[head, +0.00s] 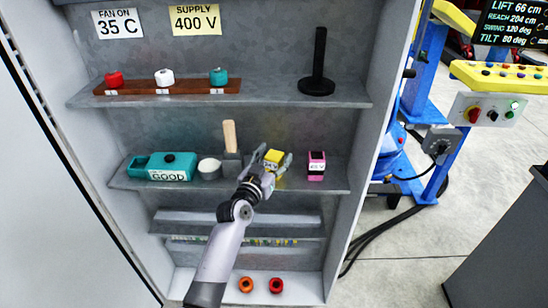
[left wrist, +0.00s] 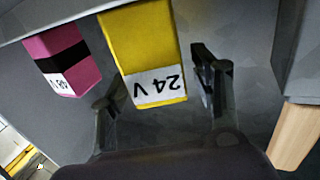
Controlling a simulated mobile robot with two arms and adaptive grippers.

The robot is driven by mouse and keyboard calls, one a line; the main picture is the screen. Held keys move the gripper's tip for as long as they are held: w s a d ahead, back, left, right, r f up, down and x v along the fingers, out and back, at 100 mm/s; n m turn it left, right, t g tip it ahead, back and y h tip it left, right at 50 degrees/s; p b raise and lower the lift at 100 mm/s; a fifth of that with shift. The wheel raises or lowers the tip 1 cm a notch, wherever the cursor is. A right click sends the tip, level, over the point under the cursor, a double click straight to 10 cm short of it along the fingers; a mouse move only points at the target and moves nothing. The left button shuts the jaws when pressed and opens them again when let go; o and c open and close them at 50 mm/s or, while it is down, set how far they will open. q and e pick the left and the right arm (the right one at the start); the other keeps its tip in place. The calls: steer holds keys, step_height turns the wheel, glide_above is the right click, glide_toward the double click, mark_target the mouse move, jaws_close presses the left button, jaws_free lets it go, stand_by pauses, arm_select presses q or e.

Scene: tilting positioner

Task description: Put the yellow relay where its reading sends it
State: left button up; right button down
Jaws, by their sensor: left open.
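The yellow relay (head: 273,158) stands on the middle shelf of the cabinet. My left gripper (head: 267,162) is open at the relay, one finger on each side. In the left wrist view the left gripper (left wrist: 160,85) shows gaps beside the relay; contact is not clear. A teal box (head: 168,161) labelled GOOD stands at the left of the same shelf. My right gripper is not in view.
A pink relay (head: 316,166) stands just right of the yellow one. A white bowl (head: 209,168) and a wooden-handled tool (head: 230,137) stand left of my gripper. Above are a rack with three knobs (head: 166,87), a black stand (head: 318,78) and a SUPPLY 400 V sign (head: 196,20).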

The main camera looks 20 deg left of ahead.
arm_select(q)
steer(key=s+a, duration=0.1)
steer(key=s, duration=1.1)
steer(key=s+d+f+g, duration=0.1)
steer(key=s+f+g, duration=0.25)
steer(key=f, duration=0.85)
steer(key=s+f+g, duration=0.2)
steer(key=s+f, duration=0.2)
steer(key=f, duration=0.8)
steer(key=s+d+f+g, duration=0.1)
steer(key=s+f+g, duration=0.25)
steer(key=f, duration=0.75)
steer(key=s+a+f+g+y, duration=0.15)
steer(key=s+f+g, duration=0.25)
steer(key=s+f, duration=1.4)
steer(key=s+a+f+g, duration=0.1)
steer(key=s+f+g, duration=0.1)
steer(key=s, duration=0.7)
steer(key=s+a+f+m+g, duration=0.1)
steer(key=s+a+f, duration=0.1)
steer(key=s, duration=0.8)
steer(key=shift+s+f+g+y, duration=0.25)
steer(key=shift+s+g+y, duration=0.05)
steer(key=shift+g+y, duration=0.1)
